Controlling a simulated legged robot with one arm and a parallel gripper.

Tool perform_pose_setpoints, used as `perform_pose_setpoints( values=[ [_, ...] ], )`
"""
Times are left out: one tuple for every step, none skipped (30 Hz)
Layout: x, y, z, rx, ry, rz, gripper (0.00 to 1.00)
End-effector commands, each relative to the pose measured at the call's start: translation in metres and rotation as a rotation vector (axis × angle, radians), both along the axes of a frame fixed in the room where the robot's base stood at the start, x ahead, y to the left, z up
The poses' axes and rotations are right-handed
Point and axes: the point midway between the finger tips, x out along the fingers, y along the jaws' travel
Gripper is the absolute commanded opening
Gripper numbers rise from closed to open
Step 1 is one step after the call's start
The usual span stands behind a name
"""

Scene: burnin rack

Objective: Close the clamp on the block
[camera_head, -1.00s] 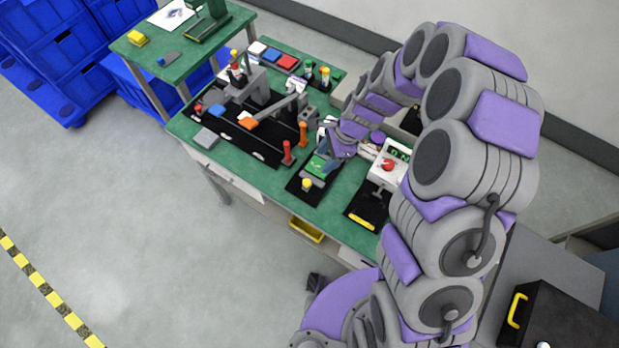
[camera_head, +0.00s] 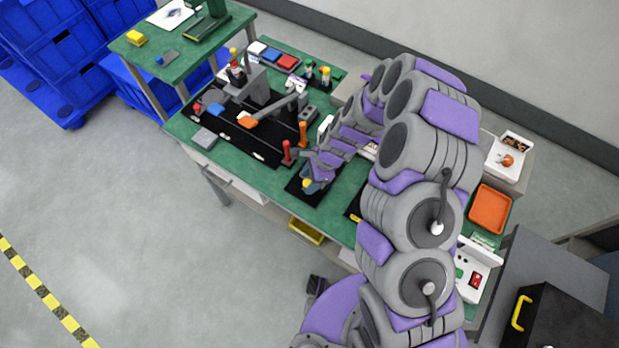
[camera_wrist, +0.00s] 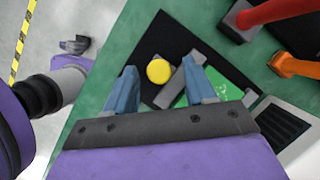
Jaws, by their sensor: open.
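My gripper (camera_wrist: 159,66) is open, and its two blue fingers stand on either side of a round yellow knob (camera_wrist: 158,71) in the wrist view. I cannot tell whether they touch it. A grey bar (camera_wrist: 173,87) runs beside the knob, over a black base plate (camera_wrist: 147,37). A green board (camera_wrist: 226,84) lies beyond, partly hidden by the right finger. In the head view my gripper (camera_head: 318,174) is over this black plate, close to the yellow knob (camera_head: 306,184). No separate block can be made out there, and I cannot tell the clamp's state.
A red handle (camera_head: 287,152) and an orange handle (camera_head: 303,133) stand upright just left of my gripper. A long black fixture (camera_head: 225,122) with a blue and an orange piece lies farther left. Bare green bench top (camera_head: 265,178) shows along the front edge.

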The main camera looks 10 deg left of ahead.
Motion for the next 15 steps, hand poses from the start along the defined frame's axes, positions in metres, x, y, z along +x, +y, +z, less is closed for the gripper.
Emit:
perform_pose_setpoints(
  values=[
    [0.0001, -0.0001, 0.0003, 0.0, 0.0, 0.0, 0.55],
    [0.0001, -0.0001, 0.0003, 0.0, 0.0, 0.0, 0.55],
    [0.0001, -0.0001, 0.0003, 0.0, 0.0, 0.0, 0.54],
    [0.0001, -0.0001, 0.0003, 0.0, 0.0, 0.0, 0.51],
    [0.0002, -0.0001, 0.0004, 0.0, 0.0, 0.0, 0.48],
    [0.0002, -0.0002, 0.0003, 0.0, 0.0, 0.0, 0.44],
    [0.0002, -0.0002, 0.0003, 0.0, 0.0, 0.0, 0.41],
    [0.0003, -0.0002, 0.0004, 0.0, 0.0, 0.0, 0.38],
    [0.0002, -0.0001, 0.0004, 0.0, 0.0, 0.0, 0.35],
    [0.0002, -0.0002, 0.0004, 0.0, 0.0, 0.0, 0.32],
    [0.0002, -0.0002, 0.0003, 0.0, 0.0, 0.0, 0.29],
    [0.0002, -0.0002, 0.0003, 0.0, 0.0, 0.0, 0.25],
    [0.0002, -0.0002, 0.0003, 0.0, 0.0, 0.0, 0.22],
    [0.0003, -0.0002, 0.0004, 0.0, 0.0, 0.0, 0.19],
    [0.0003, -0.0001, 0.0005, 0.0, 0.0, 0.0, 0.15]
  ],
)
